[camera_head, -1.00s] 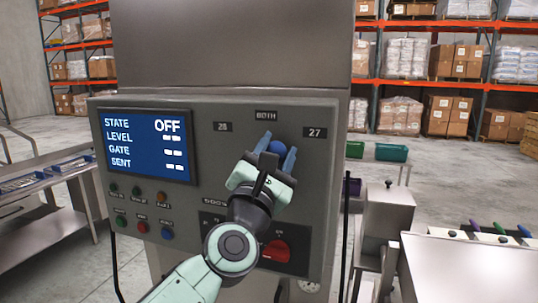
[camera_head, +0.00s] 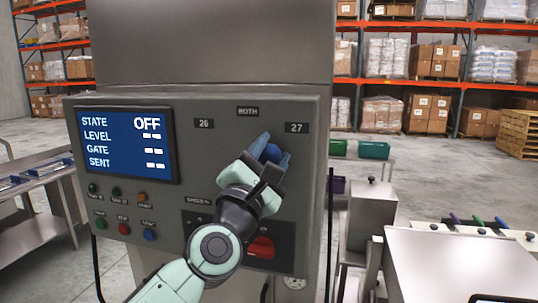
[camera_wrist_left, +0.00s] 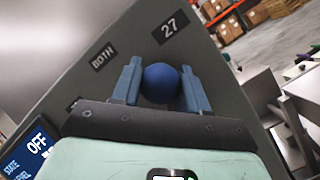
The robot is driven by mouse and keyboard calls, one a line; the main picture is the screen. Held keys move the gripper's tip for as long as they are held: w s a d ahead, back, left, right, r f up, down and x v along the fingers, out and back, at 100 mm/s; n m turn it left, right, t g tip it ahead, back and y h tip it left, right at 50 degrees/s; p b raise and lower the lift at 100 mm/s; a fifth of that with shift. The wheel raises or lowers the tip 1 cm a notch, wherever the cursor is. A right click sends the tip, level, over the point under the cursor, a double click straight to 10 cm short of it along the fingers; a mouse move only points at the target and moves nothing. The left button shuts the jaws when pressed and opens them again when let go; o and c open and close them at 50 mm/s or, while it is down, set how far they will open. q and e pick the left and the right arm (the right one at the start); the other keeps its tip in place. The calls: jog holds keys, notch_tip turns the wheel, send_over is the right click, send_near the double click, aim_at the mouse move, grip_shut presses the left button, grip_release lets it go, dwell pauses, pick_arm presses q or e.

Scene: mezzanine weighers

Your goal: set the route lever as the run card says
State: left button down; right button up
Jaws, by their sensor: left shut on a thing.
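The route lever's blue ball knob (camera_head: 271,153) is between the blue fingers of my left gripper (camera_head: 270,150), which is shut on it. The knob also shows in the left wrist view (camera_wrist_left: 161,83), with a finger on each side. The plates 26 (camera_head: 204,124), BOTH (camera_head: 247,112) and 27 (camera_head: 297,127) stand above it. In the head view the knob lies between BOTH and 27. The lever's shaft is hidden behind the gripper. The screen (camera_head: 124,143) reads STATE OFF, with dashes for LEVEL, GATE and SENT. No run card is readable. My right gripper is not in view.
The grey panel (camera_head: 190,180) carries several small buttons under the screen and a red rotary switch (camera_head: 261,248) low down, close to my left arm. Steel tables stand at left (camera_head: 30,205) and right (camera_head: 450,265). Green bins (camera_head: 373,150) sit behind on the right.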

pick_arm(q)
jog(key=c, duration=0.6)
grip_release()
jog(key=shift+d, duration=0.15)
jog(key=shift+s+a+f, duration=0.25)
jog(key=shift+s, duration=0.05)
jog(key=b+v, duration=0.5)
jog(key=v, duration=0.7)
jog(key=shift+s, duration=0.3)
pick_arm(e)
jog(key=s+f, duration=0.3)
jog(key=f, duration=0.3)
pick_arm(q)
jog(key=shift+a, duration=0.1)
